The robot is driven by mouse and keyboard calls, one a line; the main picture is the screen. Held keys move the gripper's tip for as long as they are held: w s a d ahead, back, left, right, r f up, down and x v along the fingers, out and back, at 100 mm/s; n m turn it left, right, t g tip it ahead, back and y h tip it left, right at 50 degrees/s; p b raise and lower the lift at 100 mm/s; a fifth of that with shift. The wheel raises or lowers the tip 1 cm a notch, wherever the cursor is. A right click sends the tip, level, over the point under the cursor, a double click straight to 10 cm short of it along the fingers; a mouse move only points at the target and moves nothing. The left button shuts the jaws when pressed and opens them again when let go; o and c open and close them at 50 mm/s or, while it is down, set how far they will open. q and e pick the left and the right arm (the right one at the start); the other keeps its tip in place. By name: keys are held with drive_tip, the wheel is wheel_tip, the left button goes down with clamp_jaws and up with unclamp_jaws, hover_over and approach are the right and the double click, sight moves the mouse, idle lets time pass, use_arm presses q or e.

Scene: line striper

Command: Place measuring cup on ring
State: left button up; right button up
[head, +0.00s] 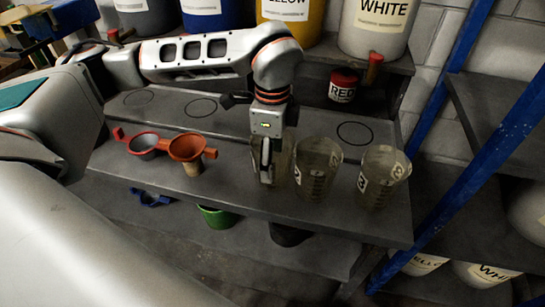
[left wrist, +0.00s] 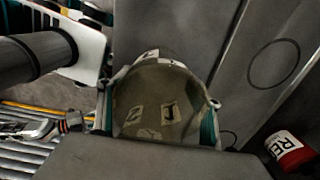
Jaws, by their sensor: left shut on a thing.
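My left gripper (head: 267,174) points down and is shut on the leftmost clear measuring cup (head: 284,160), at the front step of the shelf. In the left wrist view the measuring cup (left wrist: 160,105) sits between the two fingers, with printed labels on its side. I cannot tell whether its base touches the shelf. Two more measuring cups, a middle one (head: 317,168) and a right one (head: 383,178), stand upright to its right. Black rings are drawn on the raised back step: far left (head: 138,97), left (head: 202,107) and right (head: 355,133). My right gripper is not in view.
An orange funnel (head: 188,149) and a red-rimmed strainer-like funnel (head: 144,145) are left on the front step. A red-labelled can (head: 343,86) and large paint buckets, one marked white (head: 378,22), stand behind. A blue post (head: 480,150) rises at right.

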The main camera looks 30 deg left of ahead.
use_arm(q)
drive_tip(key=shift+f, duration=0.2)
drive_tip(key=o, duration=0.7)
drive_tip(key=shift+f, duration=0.1)
drive_tip(key=o, duration=0.4)
drive_tip(key=shift+o, duration=0.2)
